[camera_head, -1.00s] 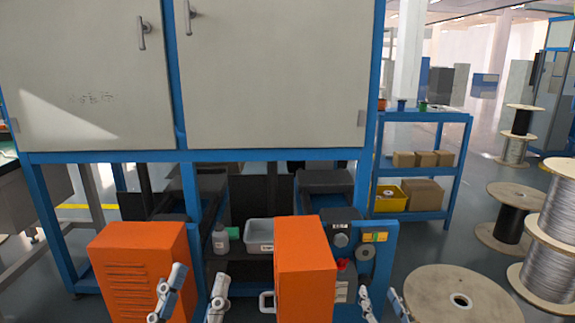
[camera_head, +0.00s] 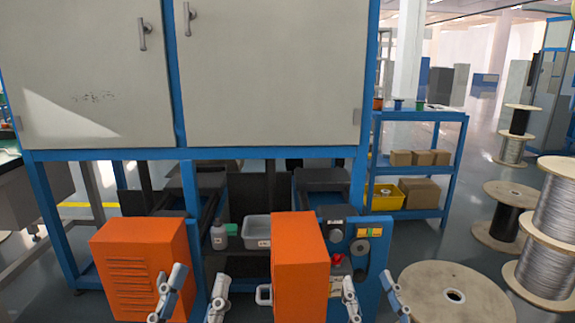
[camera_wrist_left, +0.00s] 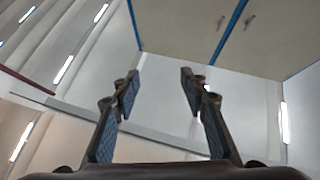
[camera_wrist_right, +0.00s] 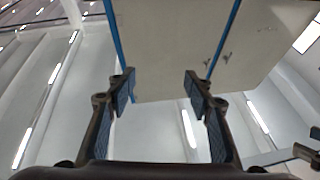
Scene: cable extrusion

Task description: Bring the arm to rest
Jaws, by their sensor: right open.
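My left gripper (camera_head: 193,292) is at the lower edge of the head view, in front of the left orange box. Its two fingers stand apart with nothing between them, as the left wrist view (camera_wrist_left: 160,95) also shows. My right gripper (camera_head: 370,290) is at the lower edge to the right, in front of the blue post beside the right orange box. Its fingers are spread and empty in the right wrist view (camera_wrist_right: 160,95). Both grippers point upward, with the ceiling and cabinet doors beyond them. The arms behind the fingers are mostly out of view.
A left orange box (camera_head: 142,262) and a right orange box (camera_head: 300,262) stand close by. A grey bin (camera_head: 257,229) and a bottle (camera_head: 219,238) sit behind. A wooden spool (camera_head: 455,297) stands at right. A large cabinet (camera_head: 270,80) rises ahead.

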